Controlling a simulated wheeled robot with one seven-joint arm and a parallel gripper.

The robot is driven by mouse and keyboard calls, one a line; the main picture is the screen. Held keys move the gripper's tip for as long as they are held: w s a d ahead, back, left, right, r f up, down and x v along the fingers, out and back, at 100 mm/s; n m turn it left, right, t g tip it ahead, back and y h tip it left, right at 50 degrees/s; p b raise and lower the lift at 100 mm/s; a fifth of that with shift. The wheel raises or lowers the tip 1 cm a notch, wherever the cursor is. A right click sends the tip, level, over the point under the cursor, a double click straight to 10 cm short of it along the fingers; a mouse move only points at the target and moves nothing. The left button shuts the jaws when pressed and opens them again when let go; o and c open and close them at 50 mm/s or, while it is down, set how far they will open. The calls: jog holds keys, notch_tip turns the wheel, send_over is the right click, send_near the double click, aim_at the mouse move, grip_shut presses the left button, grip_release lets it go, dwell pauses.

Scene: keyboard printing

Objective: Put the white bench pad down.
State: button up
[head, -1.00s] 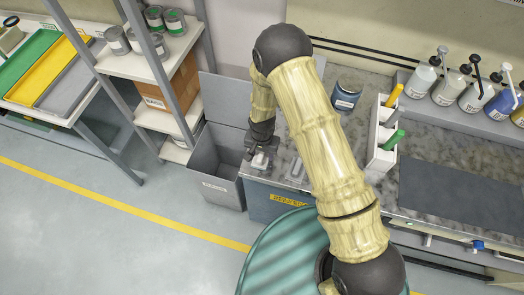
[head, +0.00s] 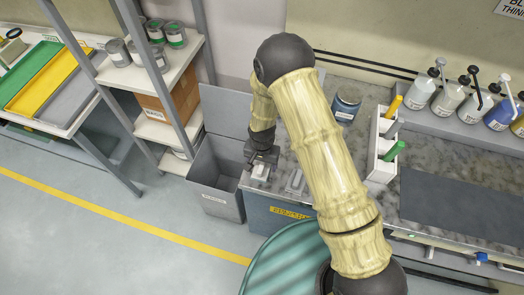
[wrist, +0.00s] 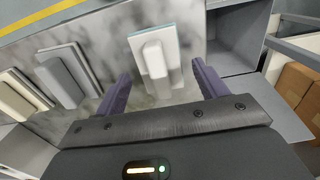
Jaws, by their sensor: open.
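The white bench pad (wrist: 157,62) has a raised white handle and a thin bluish edge. It appears to lie flat on the marbled grey bench top (wrist: 110,58). In the head view the pad (head: 260,170) sits at the bench's left end. My gripper (wrist: 160,82) is open, its purple fingers on either side of the pad with clear gaps. In the head view my gripper (head: 262,160) is just behind and above the pad, and my arm hides part of the bench.
A grey pad (wrist: 67,78) and a cream pad (wrist: 20,97) lie left in the wrist view. A grey open bin (head: 215,188) stands left of the bench. A dark blue jar (head: 346,104) and a white caddy (head: 382,165) stand on the bench.

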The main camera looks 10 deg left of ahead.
aim_at(262, 164)
notch_tip(262, 164, up, 11)
jog(key=b, duration=0.3)
dwell(0.9)
jog(key=s+d+r+t, duration=0.1)
jog(key=d+r, duration=0.3)
jog(key=d, duration=0.4)
jog(key=s+d+r, duration=0.4)
jog(key=d+r, duration=0.1)
jog(key=d, duration=0.4)
jog(key=s+d+r+n+t, duration=0.1)
jog(key=s+d+r, duration=0.1)
jog(key=d+r, duration=0.3)
jog(key=d, duration=0.3)
jog(key=shift+s+d+t, duration=0.25)
jog(key=shift+d+t, duration=0.05)
jog(key=shift+f+b, duration=0.1)
jog(key=shift+b, duration=0.3)
